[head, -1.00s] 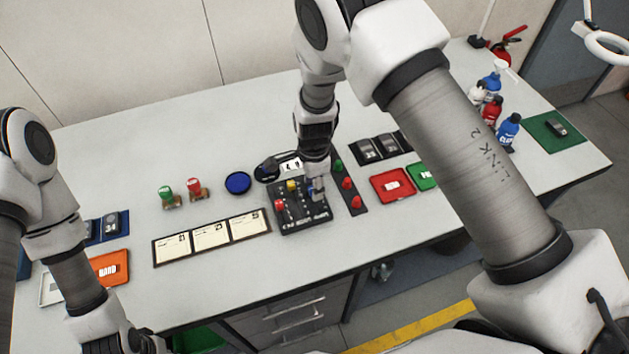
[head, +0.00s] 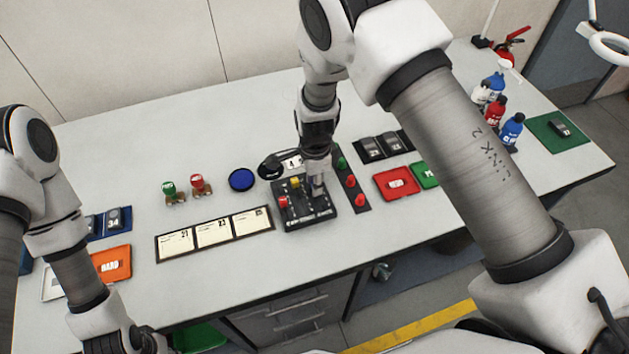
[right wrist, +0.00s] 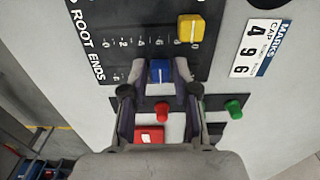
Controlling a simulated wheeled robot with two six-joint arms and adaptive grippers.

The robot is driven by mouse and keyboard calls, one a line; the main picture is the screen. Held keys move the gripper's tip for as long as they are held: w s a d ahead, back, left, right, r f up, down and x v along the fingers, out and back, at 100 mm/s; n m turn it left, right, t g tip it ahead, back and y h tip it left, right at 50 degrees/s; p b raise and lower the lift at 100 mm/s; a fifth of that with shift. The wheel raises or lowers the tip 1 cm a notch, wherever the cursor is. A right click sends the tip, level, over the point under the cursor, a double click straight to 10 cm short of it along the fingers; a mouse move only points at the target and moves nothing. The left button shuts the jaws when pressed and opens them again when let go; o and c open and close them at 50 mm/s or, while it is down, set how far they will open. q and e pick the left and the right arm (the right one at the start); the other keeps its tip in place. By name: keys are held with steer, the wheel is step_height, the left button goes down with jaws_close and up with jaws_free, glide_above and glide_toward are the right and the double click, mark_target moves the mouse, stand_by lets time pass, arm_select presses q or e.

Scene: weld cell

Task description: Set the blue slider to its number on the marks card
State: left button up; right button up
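The black slider panel (head: 310,217) lies on the bench. The blue slider (right wrist: 160,71) stands between my right fingertips (right wrist: 161,78) in the right wrist view, and both fingers appear to press its sides. In the head view my right gripper (head: 317,187) is down on the panel and mostly hides this slider. A yellow slider (right wrist: 190,27) stands in the row beside it. The marks card (right wrist: 264,47) shows the digits 4, 9, 6; its small labels and the panel scale are hard to read. My left gripper (head: 122,343) is at the bottom left, its fingers unclear.
A strip with red and green knobs (head: 351,182) lies right of the panel. A red tray (head: 396,184) is further right. A card holder (head: 214,233) and a blue disc (head: 241,180) lie to the left.

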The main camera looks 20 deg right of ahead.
steer(key=shift+d, duration=0.1)
step_height(320, 180, up, 12)
steer(key=shift+f, duration=0.1)
stand_by(0.4)
stand_by(0.4)
